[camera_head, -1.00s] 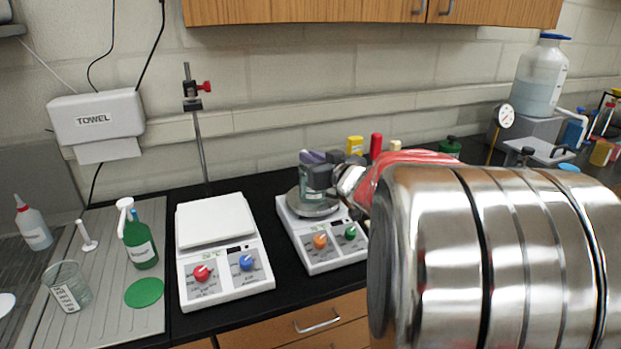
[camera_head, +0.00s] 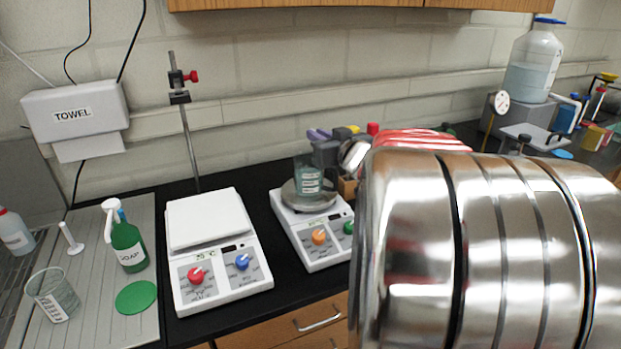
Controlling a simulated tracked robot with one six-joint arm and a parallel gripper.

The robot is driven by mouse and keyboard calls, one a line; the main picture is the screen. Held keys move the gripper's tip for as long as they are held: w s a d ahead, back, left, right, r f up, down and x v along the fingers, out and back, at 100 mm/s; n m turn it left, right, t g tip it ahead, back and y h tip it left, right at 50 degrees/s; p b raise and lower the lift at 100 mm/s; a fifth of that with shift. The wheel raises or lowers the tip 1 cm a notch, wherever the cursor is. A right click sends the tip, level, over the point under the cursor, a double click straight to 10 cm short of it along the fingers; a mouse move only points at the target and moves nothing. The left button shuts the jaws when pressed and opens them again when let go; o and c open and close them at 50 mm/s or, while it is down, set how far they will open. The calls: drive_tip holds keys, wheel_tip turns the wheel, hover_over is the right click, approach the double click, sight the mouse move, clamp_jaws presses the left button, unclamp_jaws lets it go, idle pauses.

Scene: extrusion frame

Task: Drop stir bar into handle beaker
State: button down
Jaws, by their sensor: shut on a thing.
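My gripper (camera_head: 326,152) is a small dark shape at the beaker's upper right, mostly hidden behind my large metal arm link and the glass. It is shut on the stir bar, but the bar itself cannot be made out. I cannot tell whether the gripper is over the beaker's mouth or behind it.
A second white hotplate (camera_head: 207,222) stands to the left, with a clamp stand (camera_head: 187,130) behind it. A green soap bottle (camera_head: 127,247), an empty beaker (camera_head: 53,295) and a green disc (camera_head: 136,297) are on the drainboard.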

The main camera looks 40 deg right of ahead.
drive_tip(key=shift+f, duration=2.65)
drive_tip(key=c, duration=1.7)
unclamp_jaws()
drive_tip(key=shift+s, duration=0.15)
drive_tip(key=v, duration=1.3)
drive_tip(key=shift+s+a, duration=0.15)
drive_tip(key=shift+s, duration=0.15)
drive_tip(key=shift+w, duration=0.1)
